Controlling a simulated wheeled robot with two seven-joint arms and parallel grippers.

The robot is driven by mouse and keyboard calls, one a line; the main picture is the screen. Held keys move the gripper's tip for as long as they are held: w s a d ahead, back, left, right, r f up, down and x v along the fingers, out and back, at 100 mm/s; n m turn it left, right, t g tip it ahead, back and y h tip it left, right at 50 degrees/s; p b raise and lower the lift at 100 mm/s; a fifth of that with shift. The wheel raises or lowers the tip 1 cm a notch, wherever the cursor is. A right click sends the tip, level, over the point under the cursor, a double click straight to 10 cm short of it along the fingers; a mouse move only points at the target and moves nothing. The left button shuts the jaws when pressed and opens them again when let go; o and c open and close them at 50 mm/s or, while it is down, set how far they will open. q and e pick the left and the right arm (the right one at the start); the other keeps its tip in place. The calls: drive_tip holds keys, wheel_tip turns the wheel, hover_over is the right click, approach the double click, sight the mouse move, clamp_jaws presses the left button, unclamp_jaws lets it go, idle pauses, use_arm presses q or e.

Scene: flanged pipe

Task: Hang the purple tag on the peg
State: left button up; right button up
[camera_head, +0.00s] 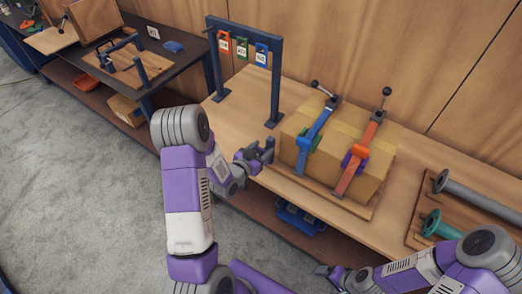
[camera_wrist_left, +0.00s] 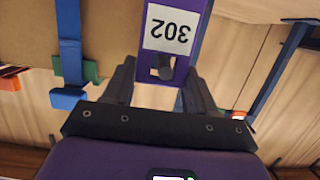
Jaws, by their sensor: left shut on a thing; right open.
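The purple tag (camera_wrist_left: 181,14) shows in the left wrist view, with a white label reading 302 upside down. My left gripper (camera_wrist_left: 162,80) is shut on it at its near end, around a dark hole. In the head view my left gripper (camera_head: 262,154) is in front of the box's left end, and I cannot make out the tag there. A dark blue rack (camera_head: 276,85) stands behind it, with an orange-red tag (camera_head: 224,43), a green tag (camera_head: 242,46) and a blue tag (camera_head: 261,54) hanging from its bar. I cannot make out a bare peg. My right gripper (camera_head: 332,273) is open and empty, low at the front.
A cardboard box (camera_head: 335,137) with blue and orange straps sits right of the rack, its clamp handles sticking up. Pipe parts (camera_head: 475,194) lie on a board at the right. Another dark table (camera_head: 180,47) stands at the back left. The bench around the rack's feet is clear.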

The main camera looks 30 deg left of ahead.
use_arm(q)
drive_tip(key=o, duration=1.1)
drive_tip(key=shift+f, duration=0.1)
drive_tip(key=shift+s+f+b, duration=0.3)
drive_tip(key=shift+f+b, duration=0.45)
drive_tip(key=shift+b, duration=0.25)
drive_tip(key=shift+s+f+b, duration=0.3)
drive_tip(key=shift+f+b, duration=0.4)
drive_tip(key=shift+b, duration=0.3)
drive_tip(key=shift+s+a, duration=0.1)
